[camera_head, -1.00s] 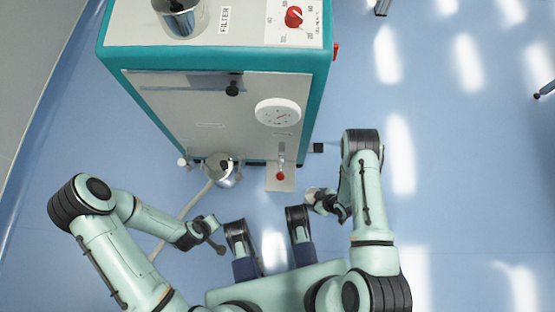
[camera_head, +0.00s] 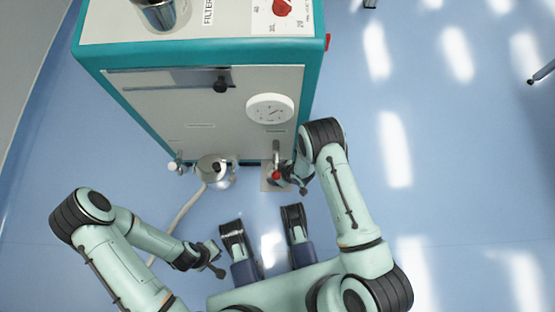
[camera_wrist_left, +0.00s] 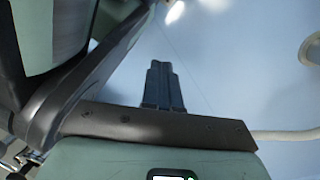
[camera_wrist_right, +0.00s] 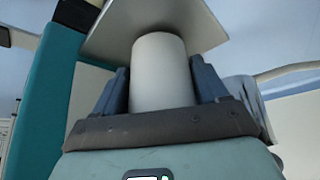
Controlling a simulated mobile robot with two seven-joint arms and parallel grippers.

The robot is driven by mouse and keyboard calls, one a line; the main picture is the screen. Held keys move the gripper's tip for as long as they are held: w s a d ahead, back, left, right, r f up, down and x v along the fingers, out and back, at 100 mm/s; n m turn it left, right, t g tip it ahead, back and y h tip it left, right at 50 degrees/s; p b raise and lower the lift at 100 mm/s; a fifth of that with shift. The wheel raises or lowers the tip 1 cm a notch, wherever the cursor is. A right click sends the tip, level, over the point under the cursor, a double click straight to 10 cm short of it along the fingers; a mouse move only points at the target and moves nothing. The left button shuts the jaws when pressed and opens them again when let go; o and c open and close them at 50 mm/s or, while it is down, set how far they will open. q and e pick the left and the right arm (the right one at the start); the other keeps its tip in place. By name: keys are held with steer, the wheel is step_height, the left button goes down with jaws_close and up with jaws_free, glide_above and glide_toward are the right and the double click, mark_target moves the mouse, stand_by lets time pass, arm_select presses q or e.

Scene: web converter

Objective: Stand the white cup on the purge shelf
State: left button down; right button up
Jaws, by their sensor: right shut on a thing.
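The white cup (camera_wrist_right: 160,75) is between the two blue fingers of my right gripper (camera_wrist_right: 162,88), which is shut on it. The purge shelf (camera_wrist_right: 205,25), a pale flat plate, lies just beyond the cup in the right wrist view; I cannot tell whether they touch. In the head view my right gripper (camera_head: 284,177) is at the shelf (camera_head: 266,185), beside the red-knobbed tap (camera_head: 276,174). The hand mostly hides the cup there. My left gripper (camera_head: 215,260) is empty, away from the machine; its fingers (camera_wrist_left: 162,85) are together in the left wrist view.
The teal-and-white machine (camera_head: 195,120) stands ahead, with a round dial (camera_head: 270,108) above the shelf.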

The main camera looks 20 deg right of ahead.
steer(key=shift+f, duration=0.25)
arm_select(q)
steer(key=shift+s+f, duration=0.15)
steer(key=shift+s, duration=0.15)
arm_select(e)
steer(key=shift+s, duration=0.1)
steer(key=o, duration=1.1)
steer(key=shift+c, duration=0.2)
arm_select(q)
steer(key=shift+s, duration=0.1)
arm_select(e)
steer(key=p+v, duration=0.5)
steer(key=v, duration=0.7)
arm_select(q)
steer(key=w+d+r+t, duration=0.1)
steer(key=w+r+t, duration=0.2)
steer(key=w+r, duration=0.3)
steer(key=w, duration=0.2)
steer(key=shift+w+r+m, duration=0.2)
steer(key=shift+w+m, duration=0.1)
steer(key=shift+w, duration=0.05)
arm_select(e)
steer(key=s+d+r+m+g+h, duration=0.1)
steer(key=s+d+m, duration=0.3)
steer(key=s+m, duration=0.7)
steer(key=shift+r+m+g+h, duration=0.35)
steer(key=shift+m+g, duration=0.25)
steer(key=shift+m, duration=0.3)
